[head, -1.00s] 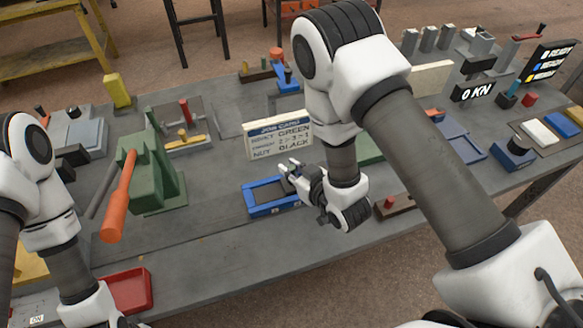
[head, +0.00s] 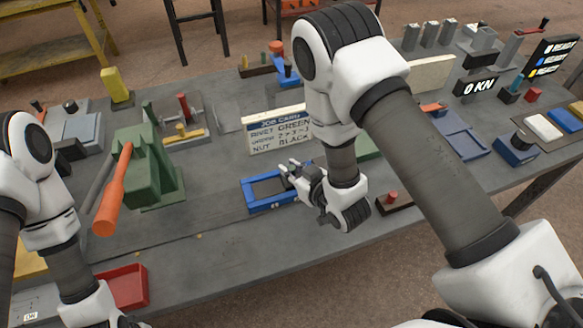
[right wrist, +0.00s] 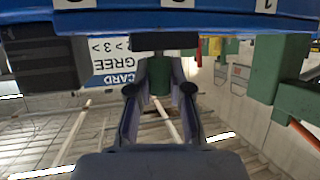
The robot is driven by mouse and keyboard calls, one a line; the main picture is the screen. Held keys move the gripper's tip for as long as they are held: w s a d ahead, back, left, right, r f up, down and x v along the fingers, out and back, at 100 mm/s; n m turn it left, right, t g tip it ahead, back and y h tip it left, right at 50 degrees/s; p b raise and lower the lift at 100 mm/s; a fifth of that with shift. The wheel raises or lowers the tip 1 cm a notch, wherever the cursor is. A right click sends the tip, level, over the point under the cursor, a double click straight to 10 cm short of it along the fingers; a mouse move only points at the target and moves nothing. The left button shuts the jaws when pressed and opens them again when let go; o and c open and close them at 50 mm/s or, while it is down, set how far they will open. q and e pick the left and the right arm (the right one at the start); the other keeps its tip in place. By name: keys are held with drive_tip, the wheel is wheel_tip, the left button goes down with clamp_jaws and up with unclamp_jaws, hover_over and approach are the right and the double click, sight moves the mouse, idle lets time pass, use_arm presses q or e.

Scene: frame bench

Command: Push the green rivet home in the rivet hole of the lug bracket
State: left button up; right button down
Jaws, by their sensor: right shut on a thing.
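My right gripper (head: 287,172) is at the blue fixture (head: 262,206), over its right end, in the head view. In the right wrist view my right gripper (right wrist: 160,92) is shut on a small green piece, which looks like the green rivet (right wrist: 160,78). A dark block lies just beyond the fingertips, under the blue fixture's numbered edge (right wrist: 215,20). A grey plate (head: 268,188) sits in the fixture; I cannot tell whether it is the lug bracket. The rivet hole is not visible. My left gripper is out of view; only its arm shows.
A job card (head: 278,131) stands behind the fixture. A green press (head: 150,170) with an orange handle (head: 114,192) stands to the left. A red tray (head: 128,288) lies at the front left. A force display (head: 480,88) stands at the right. The bench's front middle is clear.

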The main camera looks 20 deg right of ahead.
drive_tip(key=shift+f, duration=0.3)
drive_tip(key=c, duration=1)
unclamp_jaws()
drive_tip(key=shift+s, duration=0.15)
drive_tip(key=v, duration=0.7)
drive_tip(key=shift+s, duration=0.1)
